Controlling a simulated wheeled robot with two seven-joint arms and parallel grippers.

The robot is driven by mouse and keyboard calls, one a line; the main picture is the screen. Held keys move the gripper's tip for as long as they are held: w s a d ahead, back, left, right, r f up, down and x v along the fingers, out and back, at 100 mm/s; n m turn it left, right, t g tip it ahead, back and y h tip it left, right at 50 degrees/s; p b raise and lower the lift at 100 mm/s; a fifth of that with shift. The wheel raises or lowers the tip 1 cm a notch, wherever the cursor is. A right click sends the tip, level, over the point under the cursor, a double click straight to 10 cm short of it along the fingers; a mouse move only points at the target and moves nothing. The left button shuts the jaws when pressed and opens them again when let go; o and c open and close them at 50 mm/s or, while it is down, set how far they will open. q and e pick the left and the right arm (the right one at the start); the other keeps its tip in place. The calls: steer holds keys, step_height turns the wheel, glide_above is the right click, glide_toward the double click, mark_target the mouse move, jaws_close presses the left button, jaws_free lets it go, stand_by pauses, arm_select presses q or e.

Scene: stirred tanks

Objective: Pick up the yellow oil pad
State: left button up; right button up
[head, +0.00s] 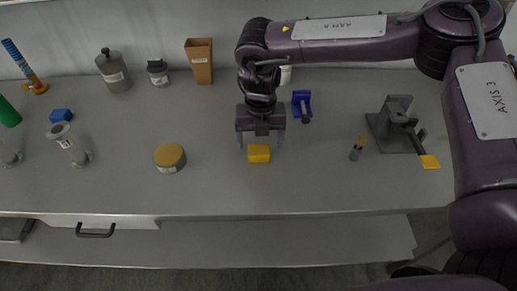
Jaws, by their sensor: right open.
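The yellow oil pad (259,153) is a small yellow block lying on the grey bench, near its middle. My right gripper (260,142) points down just behind and above the pad, with its fingers apart and nothing held between them. I cannot tell whether the fingertips touch the pad. My left gripper does not show in the head view.
A round tin with a mustard lid (170,157) stands left of the pad. A dark grey stand (396,125) and a small brush-like item (357,148) are to the right. A blue clamp-like part (302,104) is behind the gripper. The bench front (260,205) is clear.

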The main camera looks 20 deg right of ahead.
mark_target(259, 149)
step_height(259, 149, down, 3)
steer(key=shift+a+r+p, duration=0.1)
steer(key=shift+r+p, duration=0.05)
steer(key=shift+p, duration=0.3)
steer(key=shift+w+f, duration=0.2)
steer(key=shift+f, duration=0.7)
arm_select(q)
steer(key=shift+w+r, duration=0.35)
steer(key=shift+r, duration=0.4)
arm_select(e)
steer(key=c, duration=1.1)
